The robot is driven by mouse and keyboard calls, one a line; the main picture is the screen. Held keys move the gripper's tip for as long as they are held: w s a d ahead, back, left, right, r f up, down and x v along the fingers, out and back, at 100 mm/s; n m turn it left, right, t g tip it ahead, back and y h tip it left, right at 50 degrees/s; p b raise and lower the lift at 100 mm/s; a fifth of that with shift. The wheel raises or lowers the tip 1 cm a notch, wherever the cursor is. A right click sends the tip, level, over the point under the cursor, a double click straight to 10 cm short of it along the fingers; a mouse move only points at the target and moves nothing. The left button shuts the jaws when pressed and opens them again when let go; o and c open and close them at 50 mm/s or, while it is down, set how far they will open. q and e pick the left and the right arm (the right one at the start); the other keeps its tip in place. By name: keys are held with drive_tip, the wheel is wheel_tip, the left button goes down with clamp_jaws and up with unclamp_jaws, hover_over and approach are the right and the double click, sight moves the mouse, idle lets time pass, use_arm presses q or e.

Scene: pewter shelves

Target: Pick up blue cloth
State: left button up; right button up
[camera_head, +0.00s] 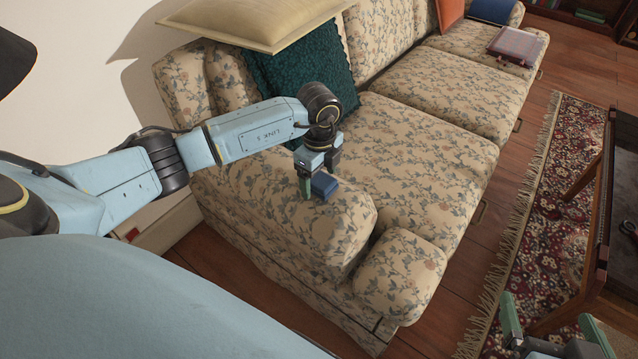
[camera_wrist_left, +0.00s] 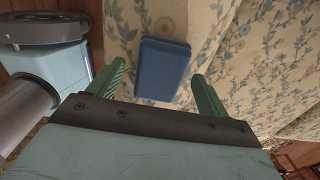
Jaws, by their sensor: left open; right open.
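The blue cloth (camera_head: 325,186) is a small, flat-sided, folded blue block on the near arm of the floral sofa. It also shows in the left wrist view (camera_wrist_left: 162,68), lying on the floral fabric. My left gripper (camera_head: 315,183) is right at the cloth, pointing down. In the left wrist view the gripper's two green fingers (camera_wrist_left: 158,76) are apart, with the cloth between and slightly beyond them. I see no clear contact with it. My right gripper (camera_head: 553,325) is open and empty at the bottom right, over the rug and floor, far from the cloth.
The floral sofa (camera_head: 430,95) fills the middle. A dark green cushion (camera_head: 300,75) and a beige cushion (camera_head: 255,22) rest at its near end. A reddish case (camera_head: 517,45) lies on the far seat. A patterned rug (camera_head: 550,200) and a dark table (camera_head: 615,200) stand to the right.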

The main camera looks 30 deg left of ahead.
use_arm(q)
drive_tip(key=c, duration=1.1)
drive_tip(key=shift+c, duration=0.2)
drive_tip(key=shift+r, duration=0.15)
